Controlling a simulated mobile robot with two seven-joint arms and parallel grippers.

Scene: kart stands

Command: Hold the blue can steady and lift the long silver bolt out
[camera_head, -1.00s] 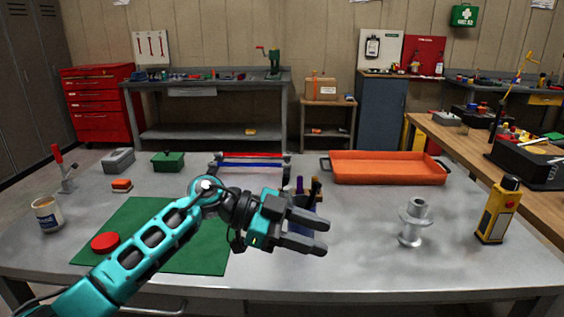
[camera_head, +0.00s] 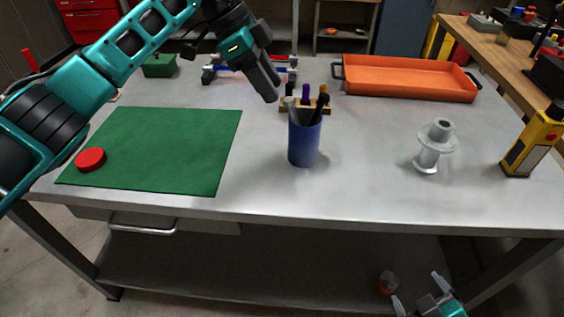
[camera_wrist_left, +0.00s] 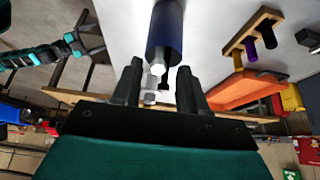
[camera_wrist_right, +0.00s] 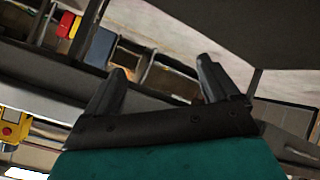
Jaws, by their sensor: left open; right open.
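The blue can (camera_head: 304,146) stands upright on the grey table, right of the green mat. A silver bolt (camera_head: 294,110) and a dark-handled item (camera_head: 320,108) stick out of its top. My left gripper (camera_head: 270,95) is open, above and left of the can, pointing down toward it. In the left wrist view the can (camera_wrist_left: 167,30) lies beyond the open fingers (camera_wrist_left: 160,72), with the bolt's pale head (camera_wrist_left: 157,68) between them; no contact is clear. My right gripper (camera_head: 421,292) is open and empty, low beyond the table's front edge; its fingers (camera_wrist_right: 164,82) also show in the right wrist view.
A wooden rack (camera_head: 288,107) with upright handles stands close behind the can. An orange tray (camera_head: 405,80) is at the back right. A silver flanged spool (camera_head: 436,148) and a yellow device (camera_head: 532,145) stand right. The green mat (camera_head: 160,150) carries a red disc (camera_head: 90,160).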

